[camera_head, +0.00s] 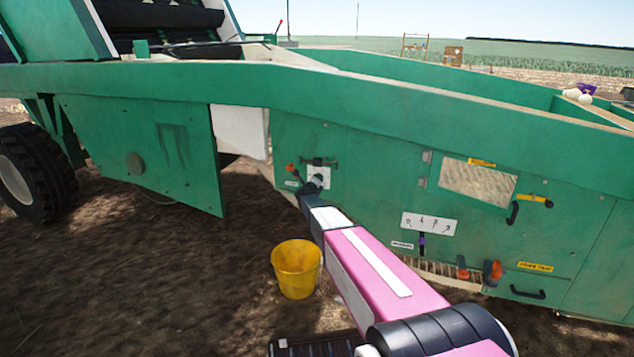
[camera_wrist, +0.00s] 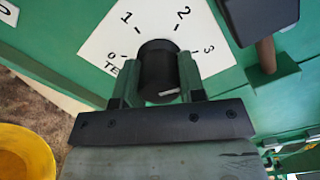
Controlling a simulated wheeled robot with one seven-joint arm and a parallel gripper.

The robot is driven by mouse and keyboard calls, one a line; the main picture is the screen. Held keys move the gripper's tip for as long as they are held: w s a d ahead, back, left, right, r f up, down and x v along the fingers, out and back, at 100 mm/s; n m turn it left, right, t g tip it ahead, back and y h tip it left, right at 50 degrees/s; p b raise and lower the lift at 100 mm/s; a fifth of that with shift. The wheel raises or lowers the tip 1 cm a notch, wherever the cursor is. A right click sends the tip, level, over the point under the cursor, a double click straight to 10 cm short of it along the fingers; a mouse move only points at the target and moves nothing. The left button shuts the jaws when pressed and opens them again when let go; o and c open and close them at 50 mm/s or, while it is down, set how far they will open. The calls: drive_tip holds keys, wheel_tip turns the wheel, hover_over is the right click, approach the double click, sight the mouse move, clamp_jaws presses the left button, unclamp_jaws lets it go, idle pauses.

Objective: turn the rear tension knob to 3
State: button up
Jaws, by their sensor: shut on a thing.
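The rear tension knob (camera_wrist: 157,66) is a black cylinder on a white dial plate (camera_wrist: 104,43) marked 0, 1, 2 and 3, with lettering that begins "TE". My gripper (camera_wrist: 159,78) is shut on the knob, one finger on each side. A short white mark shows on the knob's near face, toward the lower right; I cannot tell which number it stands for. In the head view the plate (camera_head: 325,172) is on the green side panel, and my gripper (camera_head: 315,187) reaches it and hides most of the knob.
A dark lever or handle (camera_wrist: 262,18) juts out right of the dial. An orange knob (camera_head: 290,168) sits just left of the plate. A yellow bucket (camera_head: 297,270) stands on the soil below. A hinged green panel (camera_head: 140,150) is at left.

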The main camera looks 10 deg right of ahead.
drive_tip(key=shift+m, duration=1.1)
drive_tip(key=o, duration=0.9)
drive_tip(key=shift+o, duration=0.2)
drive_tip(key=shift+s+a, duration=0.1)
drive_tip(key=shift+s, duration=0.05)
drive_tip(key=v, duration=1)
drive_tip(key=shift+s, duration=0.3)
